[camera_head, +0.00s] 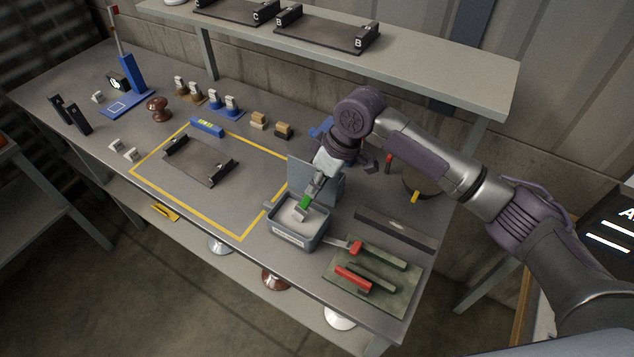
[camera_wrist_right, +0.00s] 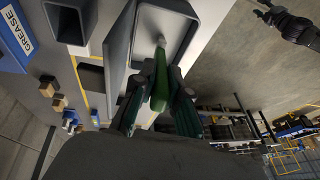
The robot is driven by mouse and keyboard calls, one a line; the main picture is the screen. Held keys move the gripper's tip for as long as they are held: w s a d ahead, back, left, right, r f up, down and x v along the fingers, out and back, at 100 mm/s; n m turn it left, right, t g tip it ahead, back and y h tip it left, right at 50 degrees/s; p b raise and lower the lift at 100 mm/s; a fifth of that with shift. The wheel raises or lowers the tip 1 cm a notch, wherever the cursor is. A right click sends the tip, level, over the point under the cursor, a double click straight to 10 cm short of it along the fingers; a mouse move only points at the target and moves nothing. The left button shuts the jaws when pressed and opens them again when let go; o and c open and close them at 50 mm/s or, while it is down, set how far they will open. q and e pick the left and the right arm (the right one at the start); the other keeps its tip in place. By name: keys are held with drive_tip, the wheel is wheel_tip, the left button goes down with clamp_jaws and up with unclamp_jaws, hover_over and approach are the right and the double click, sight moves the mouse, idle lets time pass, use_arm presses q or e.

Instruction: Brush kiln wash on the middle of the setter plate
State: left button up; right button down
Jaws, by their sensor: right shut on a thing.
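The setter plate (camera_head: 201,167) is a dark flat plate with raised black end blocks. It lies inside a yellow outlined area on the bench. A grey tub (camera_head: 295,238) with pale kiln wash (camera_head: 291,217) stands to its right, its lid (camera_head: 331,187) raised at the back. My right gripper (camera_head: 312,188) is shut on a green-handled brush (camera_head: 304,203). The brush points down into the tub. The wrist view also shows the green brush (camera_wrist_right: 160,83); whether its tip touches the wash is unclear. A dark arm at that view's upper right may be my left; its jaws are unclear.
A green mat (camera_head: 396,291) with red-handled tools lies right of the tub. A blue level (camera_head: 207,126), brown stamp (camera_head: 158,108) and several small blocks stand behind the plate. A shelf (camera_head: 430,62) with more plates overhangs the back.

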drive_tip(key=shift+s+f+p, duration=0.1)
drive_tip(key=shift+f+p, duration=0.1)
drive_tip(key=shift+p, duration=0.1)
idle(1.3)
drive_tip(key=shift+r, duration=0.1)
wheel_tip(320, 180, up, 7)
drive_tip(key=p, duration=0.8)
drive_tip(key=shift+r, duration=0.15)
idle(0.5)
